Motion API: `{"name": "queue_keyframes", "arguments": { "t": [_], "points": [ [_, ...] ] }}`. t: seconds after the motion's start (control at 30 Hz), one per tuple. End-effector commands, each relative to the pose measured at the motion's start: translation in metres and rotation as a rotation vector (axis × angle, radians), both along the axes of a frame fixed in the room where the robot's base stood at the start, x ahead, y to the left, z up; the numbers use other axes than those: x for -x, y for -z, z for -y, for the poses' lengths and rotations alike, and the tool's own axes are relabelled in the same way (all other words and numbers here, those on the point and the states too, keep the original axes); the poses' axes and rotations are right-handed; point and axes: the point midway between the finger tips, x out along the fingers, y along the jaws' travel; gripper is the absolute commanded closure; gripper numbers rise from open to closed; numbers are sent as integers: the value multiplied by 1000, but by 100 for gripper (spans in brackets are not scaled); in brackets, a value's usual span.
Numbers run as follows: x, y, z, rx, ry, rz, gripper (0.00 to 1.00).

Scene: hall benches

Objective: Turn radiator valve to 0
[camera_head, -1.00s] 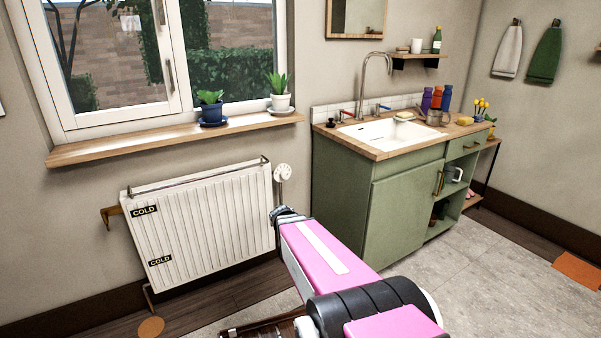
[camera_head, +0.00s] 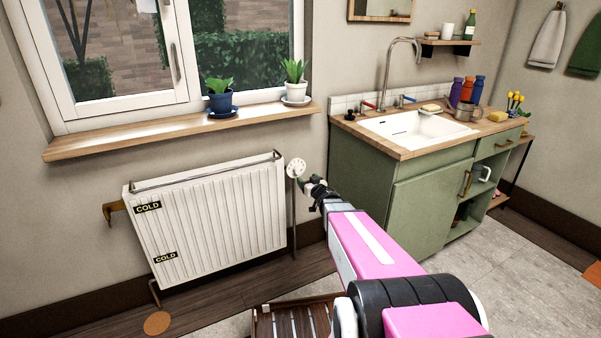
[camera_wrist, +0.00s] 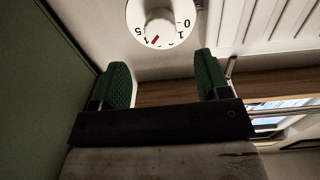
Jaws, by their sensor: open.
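The radiator valve (camera_head: 296,168) is a round white dial at the upper right corner of the white radiator (camera_head: 215,225). In the wrist view the dial (camera_wrist: 172,20) is at the top, partly cut off by the frame edge. Its face has numbers, with a 0 at the right and a 5 at the left, and a red mark at the lower left. My gripper (camera_wrist: 162,70) is open and empty, its green-padded fingers apart. The dial lies beyond the fingertips, not between them. In the head view my gripper (camera_head: 313,188) is just right of and below the valve.
A wooden window sill (camera_head: 185,128) with two potted plants juts out above the radiator. A green sink cabinet (camera_head: 425,200) stands close to the right of my arm. A slatted wooden item (camera_head: 295,320) is on the floor below.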

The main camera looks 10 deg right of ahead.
Motion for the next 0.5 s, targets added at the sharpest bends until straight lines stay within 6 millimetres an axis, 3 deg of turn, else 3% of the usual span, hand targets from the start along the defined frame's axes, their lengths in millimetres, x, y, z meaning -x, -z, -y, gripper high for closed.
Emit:
{"name": "queue_keyframes", "arguments": {
  "t": [0.3, 0.5],
  "points": [
    [-57, 1, -16, 1, 0, 0, 30],
    [-81, 1, -23, 1, 3, -2, 30]
  ]
}}
